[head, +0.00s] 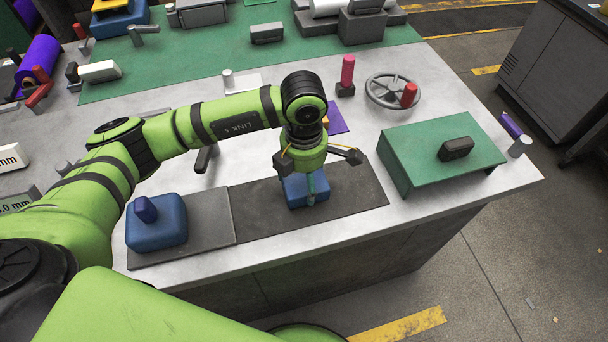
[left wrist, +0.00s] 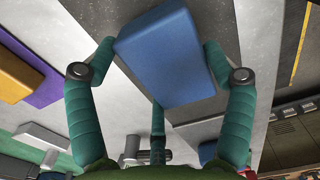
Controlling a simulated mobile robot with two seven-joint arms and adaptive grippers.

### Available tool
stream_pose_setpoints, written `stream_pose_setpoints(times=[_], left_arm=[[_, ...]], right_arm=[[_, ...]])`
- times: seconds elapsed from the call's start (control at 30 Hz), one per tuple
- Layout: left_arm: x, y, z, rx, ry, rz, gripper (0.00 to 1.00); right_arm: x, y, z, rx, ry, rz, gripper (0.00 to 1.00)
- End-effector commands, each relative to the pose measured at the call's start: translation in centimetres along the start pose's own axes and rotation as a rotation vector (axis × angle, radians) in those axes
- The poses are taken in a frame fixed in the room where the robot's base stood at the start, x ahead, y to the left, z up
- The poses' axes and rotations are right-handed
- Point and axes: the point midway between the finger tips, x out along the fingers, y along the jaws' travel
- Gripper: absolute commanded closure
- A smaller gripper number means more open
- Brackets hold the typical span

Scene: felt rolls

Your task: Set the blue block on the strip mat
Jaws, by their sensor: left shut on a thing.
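The blue block (head: 296,192) is between the fingers of my left gripper (head: 308,180), over the right part of the dark grey strip mat (head: 357,190). In the left wrist view the blue block (left wrist: 170,62) sits between green fingers that are shut on it. Whether its underside touches the mat is hard to tell, since my gripper covers much of it from above. The left part of the strip is a slightly lighter grey. My right gripper is not in view.
A blue lidded-looking block with a dark knob (head: 157,226) stands on the left part of the strip. A green platform with a black handle (head: 425,146) is at the right. A grey handwheel (head: 378,96) and a red peg (head: 347,72) stand behind. A purple-orange piece (head: 337,120) lies just behind my gripper.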

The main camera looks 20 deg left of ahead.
Motion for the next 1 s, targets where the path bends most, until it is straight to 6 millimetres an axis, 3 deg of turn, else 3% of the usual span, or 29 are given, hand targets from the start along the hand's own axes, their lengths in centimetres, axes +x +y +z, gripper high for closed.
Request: stream_pose_setpoints(times=[1.0], left_arm=[[0.71, 0.06, 0.08, 0.000, -0.004, 0.002, 0.64]], right_arm=[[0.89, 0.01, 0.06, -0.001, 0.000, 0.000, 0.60]])
